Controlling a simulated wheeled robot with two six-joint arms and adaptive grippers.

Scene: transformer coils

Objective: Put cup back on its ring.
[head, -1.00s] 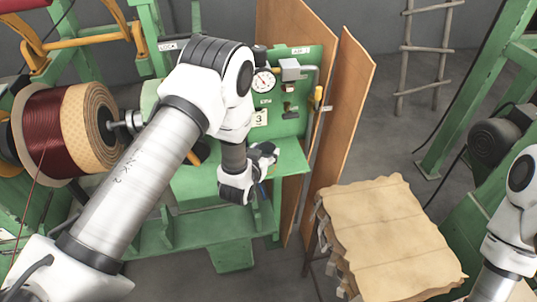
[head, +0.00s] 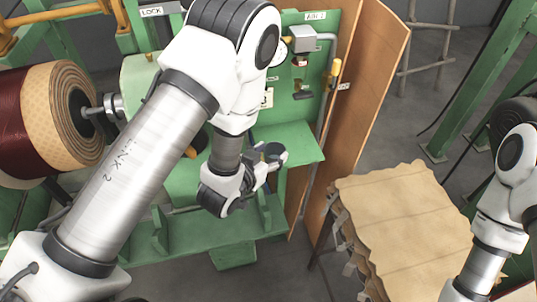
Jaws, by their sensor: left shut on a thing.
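My left gripper (head: 270,157) hangs over the small green shelf (head: 300,150) of the machine, near its right end. It is shut on a small, dark thing, probably the cup, which the fingers and wrist mostly hide. I cannot make out the cup's shape or tell whether it touches the shelf. The cup's ring cannot be picked out; my left arm covers part of the green panel (head: 318,95). My right arm shows at the right edge, but its gripper is out of view.
A brown board (head: 375,75) rises just right of the panel and shelf. A stack of tan sheets (head: 410,215) lies at the right. A wooden ladder (head: 427,45) stands behind. Grey floor is open between.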

